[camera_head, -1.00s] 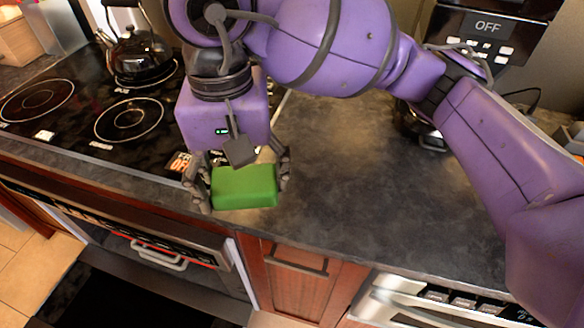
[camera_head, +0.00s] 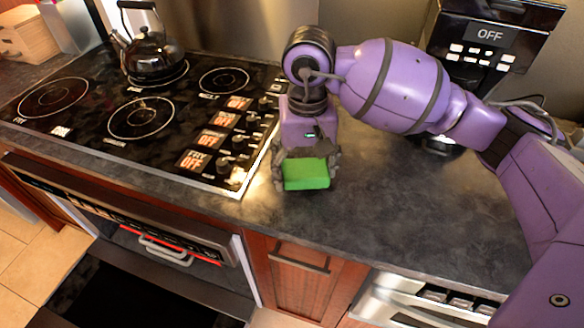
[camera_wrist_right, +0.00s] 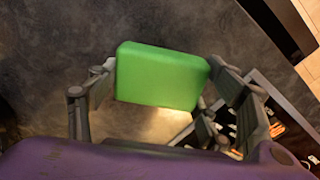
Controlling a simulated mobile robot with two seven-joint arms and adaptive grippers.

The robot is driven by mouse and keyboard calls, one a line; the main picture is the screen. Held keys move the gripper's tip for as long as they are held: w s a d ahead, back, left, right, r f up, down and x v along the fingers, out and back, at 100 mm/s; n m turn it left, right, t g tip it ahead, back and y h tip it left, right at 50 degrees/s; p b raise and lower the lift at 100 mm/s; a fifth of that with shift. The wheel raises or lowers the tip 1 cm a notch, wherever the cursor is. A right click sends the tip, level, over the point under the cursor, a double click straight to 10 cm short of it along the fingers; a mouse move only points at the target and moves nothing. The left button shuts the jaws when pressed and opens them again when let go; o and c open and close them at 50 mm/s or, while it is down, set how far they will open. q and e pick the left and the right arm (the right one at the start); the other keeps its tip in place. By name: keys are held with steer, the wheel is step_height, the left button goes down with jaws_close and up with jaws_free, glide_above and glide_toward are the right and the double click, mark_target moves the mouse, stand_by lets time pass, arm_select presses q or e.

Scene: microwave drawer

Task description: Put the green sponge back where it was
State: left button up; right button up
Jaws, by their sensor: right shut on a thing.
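The green sponge (camera_head: 306,174) is a bright green block between the fingers of my right gripper (camera_head: 306,168). My right gripper is shut on it, over the dark grey countertop (camera_head: 390,205) just right of the stove. In the right wrist view the sponge (camera_wrist_right: 160,76) sits between the finger pairs of the gripper (camera_wrist_right: 157,85), with countertop behind it. Whether its underside touches the counter cannot be told. My left gripper is not in view.
A black stove (camera_head: 175,115) with a dark kettle (camera_head: 152,55) lies to the left. A black coffee machine (camera_head: 490,40) stands at the back right. The counter's front part is clear. Below are a drawer front (camera_head: 300,270) and a microwave drawer (camera_head: 420,300).

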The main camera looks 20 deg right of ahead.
mark_target(305, 180)
steer(key=shift+f, duration=1.4)
steer(key=shift+f, duration=0.2)
steer(key=o, duration=0.8)
steer(key=shift+f, duration=0.1)
steer(key=shift+c, duration=0.2)
steer(key=o, duration=0.4)
steer(key=shift+o, duration=0.2)
step_height(305, 180, up, 13)
steer(key=shift+a+f, duration=0.1)
steer(key=shift+f, duration=0.1)
